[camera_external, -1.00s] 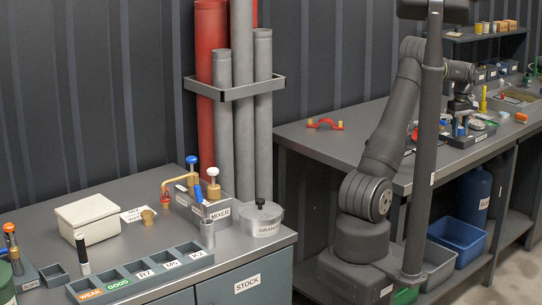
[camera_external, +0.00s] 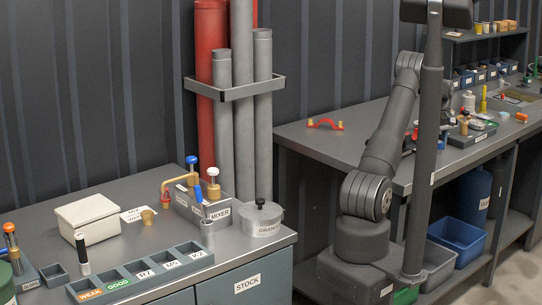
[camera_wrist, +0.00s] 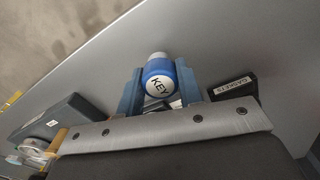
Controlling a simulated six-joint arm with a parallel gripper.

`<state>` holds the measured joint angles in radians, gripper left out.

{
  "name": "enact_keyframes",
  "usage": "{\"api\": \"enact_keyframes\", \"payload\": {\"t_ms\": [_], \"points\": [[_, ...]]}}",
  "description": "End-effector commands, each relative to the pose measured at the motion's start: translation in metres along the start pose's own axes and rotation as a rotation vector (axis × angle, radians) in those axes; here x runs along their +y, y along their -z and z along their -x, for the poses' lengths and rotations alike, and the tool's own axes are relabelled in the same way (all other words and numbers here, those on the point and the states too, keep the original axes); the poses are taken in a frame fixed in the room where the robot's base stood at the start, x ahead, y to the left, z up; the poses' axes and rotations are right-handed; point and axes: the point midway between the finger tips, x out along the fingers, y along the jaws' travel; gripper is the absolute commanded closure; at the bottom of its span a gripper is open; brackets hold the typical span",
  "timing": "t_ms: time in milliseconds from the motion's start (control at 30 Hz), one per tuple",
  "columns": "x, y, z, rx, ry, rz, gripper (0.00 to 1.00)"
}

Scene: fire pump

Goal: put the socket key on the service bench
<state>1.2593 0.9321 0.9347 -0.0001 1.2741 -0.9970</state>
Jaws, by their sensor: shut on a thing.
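The socket key (camera_wrist: 159,76) is blue with a white end marked KEY. In the wrist view it stands out between the two blue fingers of my gripper (camera_wrist: 160,92), which is shut on it. A grey bench top (camera_wrist: 110,65) lies beyond it; I cannot tell whether the key touches it. In the external view my gripper and the key are hidden, at least mostly, behind the dark upright post. My arm reaches over the right-hand bench (camera_external: 300,137). No label in view says which bench is the service bench.
A red handle (camera_external: 325,124) lies on the right-hand bench. The left bench (camera_external: 150,245) holds a white box (camera_external: 88,218) and labelled compartments.

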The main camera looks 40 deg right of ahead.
Motion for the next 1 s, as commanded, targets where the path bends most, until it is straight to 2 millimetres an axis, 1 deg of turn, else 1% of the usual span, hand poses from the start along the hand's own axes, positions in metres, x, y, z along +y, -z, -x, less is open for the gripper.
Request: {"api": "enact_keyframes", "payload": {"t_ms": [33, 133, 367, 500, 533, 567, 600, 633, 867, 1000], "points": [[-0.001, 0.000, -0.009, -0.002, 0.003, 0.000, 0.91], [0.000, 0.000, -0.019, -0.001, 0.001, 0.000, 0.91], [0.000, 0.000, -0.020, 0.000, 0.000, 0.000, 0.91], [0.000, 0.000, -0.023, 0.000, 0.001, 0.001, 0.91], [0.000, 0.000, -0.023, 0.000, 0.000, 0.001, 0.61], [0.000, 0.000, -0.023, 0.000, 0.000, 0.001, 0.55], [0.000, 0.000, -0.023, 0.000, 0.000, 0.001, 0.47], [0.000, 0.000, -0.023, 0.000, 0.000, 0.001, 0.45], [0.000, 0.000, -0.023, 0.000, 0.000, 0.001, 0.45], [0.000, 0.000, -0.015, 0.001, -0.001, 0.001, 0.45]]}}
